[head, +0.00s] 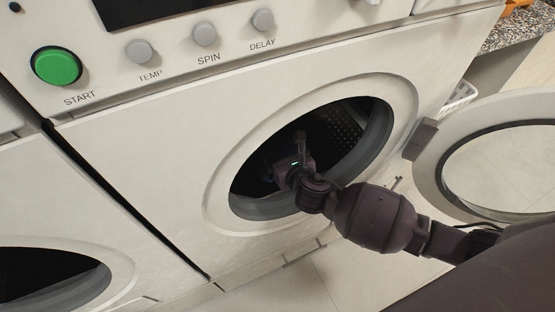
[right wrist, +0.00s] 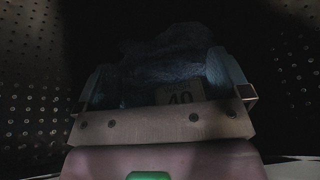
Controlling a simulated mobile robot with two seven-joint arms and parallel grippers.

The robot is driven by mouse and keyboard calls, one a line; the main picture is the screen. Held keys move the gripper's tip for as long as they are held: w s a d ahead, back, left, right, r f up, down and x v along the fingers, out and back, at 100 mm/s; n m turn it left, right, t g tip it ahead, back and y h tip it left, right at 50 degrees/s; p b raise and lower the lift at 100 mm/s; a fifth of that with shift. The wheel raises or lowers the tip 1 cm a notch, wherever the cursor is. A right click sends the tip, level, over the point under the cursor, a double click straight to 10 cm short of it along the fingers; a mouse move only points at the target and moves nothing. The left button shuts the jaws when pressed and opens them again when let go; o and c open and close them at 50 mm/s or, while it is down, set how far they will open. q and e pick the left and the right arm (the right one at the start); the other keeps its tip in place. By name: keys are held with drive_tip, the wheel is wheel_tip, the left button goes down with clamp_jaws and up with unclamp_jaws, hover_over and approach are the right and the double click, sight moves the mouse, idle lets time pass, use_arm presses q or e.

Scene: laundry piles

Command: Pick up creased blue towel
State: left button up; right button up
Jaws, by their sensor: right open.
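A dark blue crumpled cloth, which looks like the creased blue towel (right wrist: 172,66), lies inside the dark washer drum. In the right wrist view it sits ahead of and between my right gripper's fingers. My right gripper (right wrist: 166,78) is open, with its fingers spread to either side of the cloth. The deep shadow hides whether they touch it. In the head view my right gripper (head: 285,168) reaches through the round opening of the washer (head: 215,205), and its fingers are mostly lost in the dark. The towel cannot be made out there. My left gripper is not in view.
The washer's round door (head: 428,168) stands open at the right, beside my right arm. The perforated drum wall (right wrist: 35,100) surrounds the gripper closely. A second washer opening (head: 45,275) is at lower left. A white basket (head: 459,98) stands behind the door.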

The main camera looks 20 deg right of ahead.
drive_tip(key=shift+w+f+b, duration=0.3)
drive_tip(key=shift+w+f, duration=0.35)
drive_tip(key=shift+w, duration=0.1)
drive_tip(key=shift+w+r, duration=0.15)
drive_tip(key=shift+w, duration=0.1)
drive_tip(key=shift+r, duration=0.1)
drive_tip(key=shift+c, duration=0.3)
drive_tip(key=c, duration=1)
